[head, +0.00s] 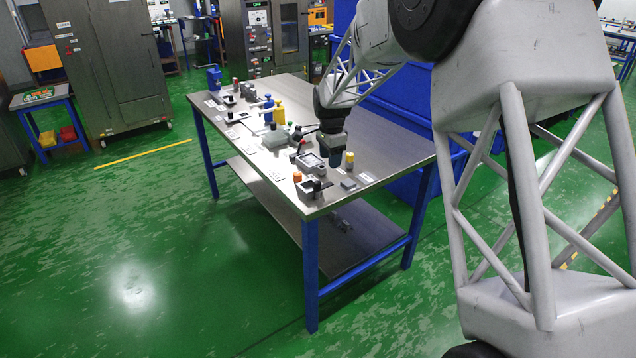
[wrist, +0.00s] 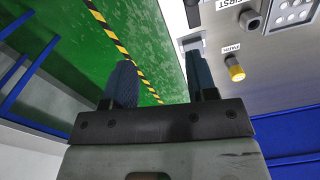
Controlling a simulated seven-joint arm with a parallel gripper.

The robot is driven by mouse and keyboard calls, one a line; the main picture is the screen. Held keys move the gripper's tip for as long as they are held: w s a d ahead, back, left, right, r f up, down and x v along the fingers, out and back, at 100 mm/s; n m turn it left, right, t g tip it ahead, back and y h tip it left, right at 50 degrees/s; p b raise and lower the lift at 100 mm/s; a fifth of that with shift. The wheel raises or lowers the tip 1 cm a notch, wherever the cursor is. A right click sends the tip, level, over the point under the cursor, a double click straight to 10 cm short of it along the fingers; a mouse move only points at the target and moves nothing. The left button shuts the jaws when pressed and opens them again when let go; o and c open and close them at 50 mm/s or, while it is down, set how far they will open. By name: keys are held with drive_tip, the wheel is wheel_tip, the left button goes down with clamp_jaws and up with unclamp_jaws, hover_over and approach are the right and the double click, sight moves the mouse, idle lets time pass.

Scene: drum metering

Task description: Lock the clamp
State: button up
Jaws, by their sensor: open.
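My gripper (head: 335,160) is over the near right part of the steel table, pointing down, with nothing between its fingers. In the wrist view its two blue fingers (wrist: 160,82) are spread apart, with green floor and the table edge behind them. A small fixture with a dark lever (head: 304,131) stands left of my gripper in the head view. It may be the clamp, but it is too small to tell, and so is its lever position. No clamp can be made out in the wrist view.
The table (head: 393,137) carries several small fixtures along its left side. A yellow-topped post (head: 349,161) stands close to my gripper; it also shows in the wrist view (wrist: 235,70), beside a PARK label. A grey block (head: 348,185) lies near the front. The table's right side is clear.

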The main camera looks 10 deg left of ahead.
drive_tip(key=m, duration=0.1)
hover_over(318, 182)
wheel_tip(318, 182, down, 5)
drive_tip(key=shift+w+r, duration=0.1)
drive_tip(key=shift+r, duration=0.1)
drive_tip(key=shift+f, duration=3.9)
drive_tip(key=shift+c, duration=0.4)
drive_tip(key=c, duration=0.8)
drive_tip(key=shift+c, duration=0.2)
